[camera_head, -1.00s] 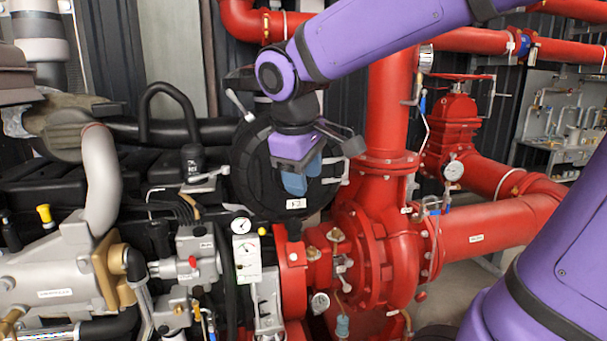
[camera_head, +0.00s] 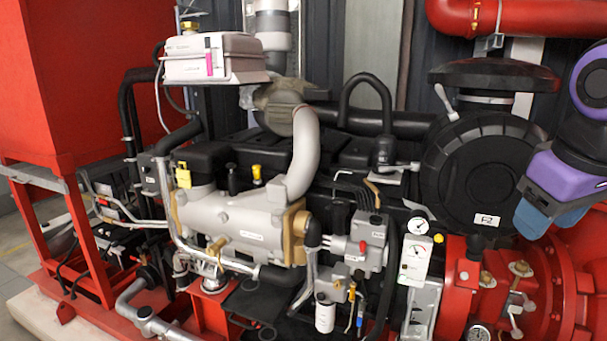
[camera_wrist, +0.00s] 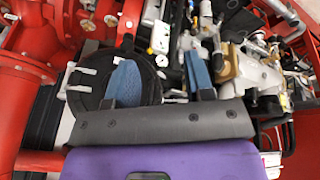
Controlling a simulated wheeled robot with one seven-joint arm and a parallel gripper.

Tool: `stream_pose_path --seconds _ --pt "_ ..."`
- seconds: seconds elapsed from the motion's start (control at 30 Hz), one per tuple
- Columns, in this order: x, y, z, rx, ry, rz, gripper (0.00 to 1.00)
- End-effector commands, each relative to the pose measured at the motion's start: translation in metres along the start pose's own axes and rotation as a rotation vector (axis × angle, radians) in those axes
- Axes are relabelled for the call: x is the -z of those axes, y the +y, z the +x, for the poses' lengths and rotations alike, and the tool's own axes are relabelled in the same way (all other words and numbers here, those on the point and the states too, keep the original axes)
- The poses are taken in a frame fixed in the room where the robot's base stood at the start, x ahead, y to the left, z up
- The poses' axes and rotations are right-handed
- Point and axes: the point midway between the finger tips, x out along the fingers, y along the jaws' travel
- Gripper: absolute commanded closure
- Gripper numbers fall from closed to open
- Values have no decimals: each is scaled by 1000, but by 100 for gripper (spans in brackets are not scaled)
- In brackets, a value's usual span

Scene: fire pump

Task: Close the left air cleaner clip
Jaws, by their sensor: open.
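The air cleaner (camera_head: 462,178) is a black round canister with a small white label, at the right of the head view. A silver clip (camera_head: 445,102) sticks out at its upper left rim, its free end away from the rim. Another silver lever (camera_head: 418,208) sticks out at its lower left. My gripper (camera_head: 548,217), with blue fingers, is at the right of the air cleaner, open and empty. In the wrist view, the air cleaner (camera_wrist: 93,95) lies beyond the left finger, with silver clips (camera_wrist: 80,90) on its left side.
The engine block (camera_head: 240,222) with pipes and hoses fills the middle. A white box (camera_head: 210,58) stands above it at the left. A red tank (camera_head: 95,75) is at the far left. Red pump piping (camera_head: 515,290) lies below the air cleaner. A gauge panel (camera_head: 415,258) stands in front.

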Motion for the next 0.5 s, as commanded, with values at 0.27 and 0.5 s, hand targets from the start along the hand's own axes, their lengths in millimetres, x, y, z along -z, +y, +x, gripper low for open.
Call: stream_pose_path --seconds 0.27,0.5 --pt "-36 -18 -3 64 130 187 52" --pt "-29 -15 -2 56 104 155 52"
